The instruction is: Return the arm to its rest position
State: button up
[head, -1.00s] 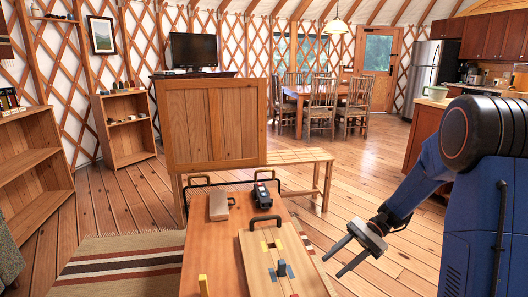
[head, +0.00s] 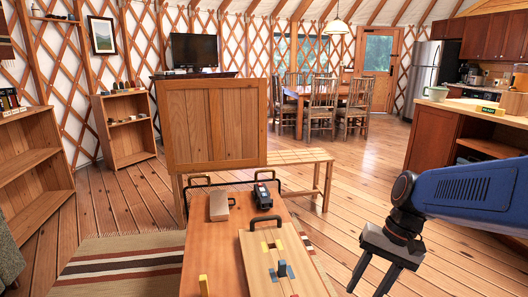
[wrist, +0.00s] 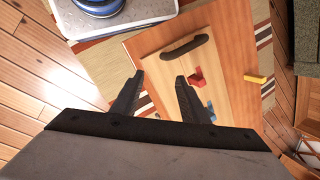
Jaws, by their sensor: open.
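My gripper (head: 372,279) is open and empty at the lower right of the head view, to the right of the wooden table (head: 217,260) and apart from it. My blue arm reaches in from the right edge. In the wrist view my gripper (wrist: 157,95) shows both dark fingers spread, with nothing between them. Beyond the fingers the wrist view shows the board (wrist: 165,65) with its dark handle, a red block (wrist: 196,77) and a blue piece (wrist: 211,110).
A wooden panel (head: 212,125) stands behind. A counter (head: 440,135) is at right. Floor right of the table is clear.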

jog(key=s+d+r+n+t+h, duration=0.3)
jog(key=s+t, duration=0.3)
jog(key=s, duration=0.2)
jog(key=shift+d+r+n+h, duration=0.25)
jog(key=shift+d+n+h, duration=0.2)
jog(key=shift+d, duration=0.35)
